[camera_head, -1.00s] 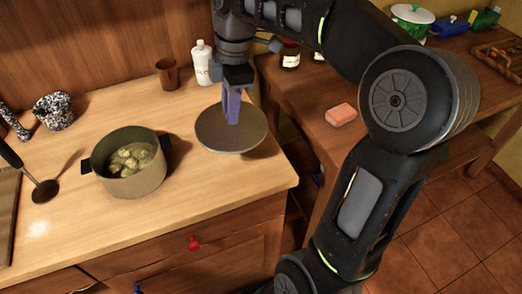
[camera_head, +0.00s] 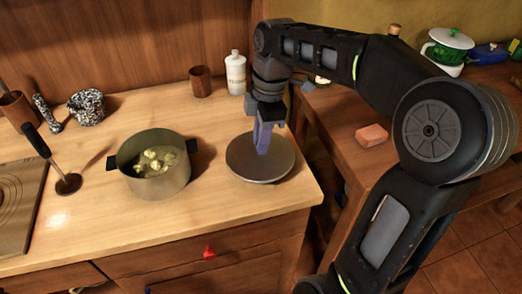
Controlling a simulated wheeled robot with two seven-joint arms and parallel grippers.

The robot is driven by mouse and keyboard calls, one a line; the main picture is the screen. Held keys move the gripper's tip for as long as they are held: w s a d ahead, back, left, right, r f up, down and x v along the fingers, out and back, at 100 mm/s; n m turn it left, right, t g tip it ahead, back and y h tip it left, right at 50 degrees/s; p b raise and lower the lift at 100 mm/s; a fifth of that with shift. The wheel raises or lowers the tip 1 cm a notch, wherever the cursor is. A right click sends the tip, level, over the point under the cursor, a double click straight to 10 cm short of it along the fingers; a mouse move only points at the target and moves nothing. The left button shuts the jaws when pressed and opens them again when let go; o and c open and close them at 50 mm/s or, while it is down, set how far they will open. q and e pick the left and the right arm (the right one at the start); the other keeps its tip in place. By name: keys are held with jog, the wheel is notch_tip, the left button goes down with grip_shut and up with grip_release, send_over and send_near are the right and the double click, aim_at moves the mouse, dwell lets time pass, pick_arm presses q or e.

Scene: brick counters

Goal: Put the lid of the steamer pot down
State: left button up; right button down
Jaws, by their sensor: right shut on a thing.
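The steamer pot (camera_head: 160,186) stands uncovered on the wooden counter, with pale greenish food inside. Its round grey lid (camera_head: 248,172) is to the right of the pot, near the counter's right end. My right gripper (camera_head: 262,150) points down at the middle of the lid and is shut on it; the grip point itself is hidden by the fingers. The lid looks level and is at or very close to the counter top; I cannot tell whether it touches. My left gripper is not in view.
A brown cup (camera_head: 200,82) and a white bottle (camera_head: 235,74) stand behind the lid. A ladle (camera_head: 66,183) and a speckled mortar (camera_head: 88,107) are left of the pot. A lower side table with a pink block (camera_head: 371,135) is at right. Counter in front of the lid is clear.

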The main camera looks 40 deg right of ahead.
jog(key=shift+f, duration=1.85)
jog(key=shift+f, duration=0.2)
jog(key=c, duration=1.3)
grip_release()
jog(key=shift+r, duration=0.15)
